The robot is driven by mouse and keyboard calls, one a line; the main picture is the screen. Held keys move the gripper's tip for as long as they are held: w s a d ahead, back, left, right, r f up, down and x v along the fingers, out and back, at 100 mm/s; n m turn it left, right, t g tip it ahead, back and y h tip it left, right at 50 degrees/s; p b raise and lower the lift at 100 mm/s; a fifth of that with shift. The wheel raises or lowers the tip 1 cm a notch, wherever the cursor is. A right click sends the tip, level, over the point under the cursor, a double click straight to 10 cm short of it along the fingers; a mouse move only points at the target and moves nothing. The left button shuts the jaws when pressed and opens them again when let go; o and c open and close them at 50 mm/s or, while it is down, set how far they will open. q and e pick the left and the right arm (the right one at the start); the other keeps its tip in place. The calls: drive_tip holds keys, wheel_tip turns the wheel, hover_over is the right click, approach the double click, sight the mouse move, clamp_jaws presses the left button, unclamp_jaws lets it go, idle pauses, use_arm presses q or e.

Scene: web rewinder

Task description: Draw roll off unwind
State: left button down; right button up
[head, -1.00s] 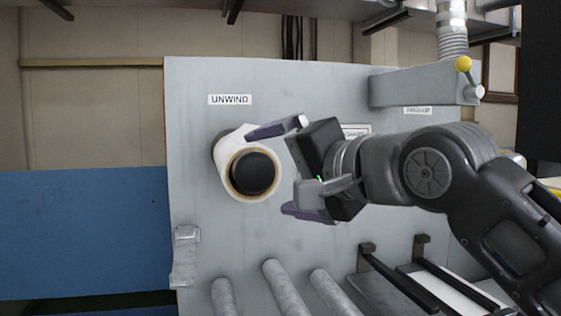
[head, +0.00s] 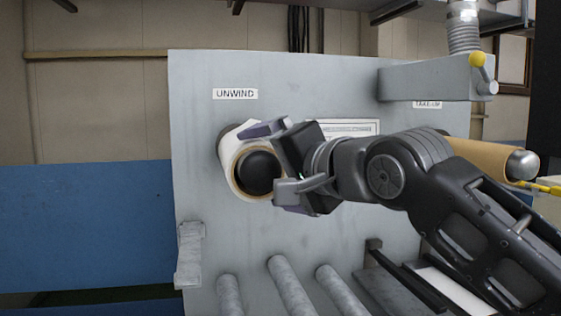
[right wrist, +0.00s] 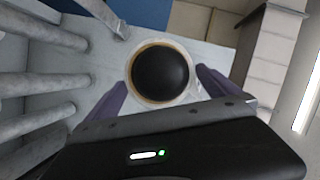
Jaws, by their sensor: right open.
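The roll (head: 229,159) is white with a brown core ring and sits on a black-ended spindle (head: 259,172) under the UNWIND label (head: 235,94). My right gripper (head: 266,168) is open at the roll's right side. One finger is over the roll's upper edge and the other is low on its right. In the right wrist view the roll's core ring (right wrist: 133,76) and black end face me, between the two purple fingers (right wrist: 160,95). I cannot tell whether the fingers touch the roll. My left gripper is not in view.
Several grey rollers (head: 290,287) stick out below the roll. A metal bracket (head: 190,255) is at the panel's lower left. A brown core (head: 480,155) on a metal-tipped shaft is at the right, under a grey arm with a yellow knob (head: 477,59).

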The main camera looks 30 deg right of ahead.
drive_tip(key=shift+w+a+f+p, duration=0.1)
drive_tip(key=shift+w+f+p, duration=0.1)
drive_tip(key=shift+w, duration=0.65)
drive_tip(key=shift+w+a+f+p, duration=0.1)
drive_tip(key=shift+w+p, duration=0.05)
drive_tip(key=shift+w, duration=0.65)
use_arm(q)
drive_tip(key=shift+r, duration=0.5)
use_arm(e)
drive_tip(key=c, duration=1.9)
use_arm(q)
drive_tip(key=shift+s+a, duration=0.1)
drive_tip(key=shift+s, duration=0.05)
use_arm(e)
drive_tip(key=shift+s+f, duration=0.1)
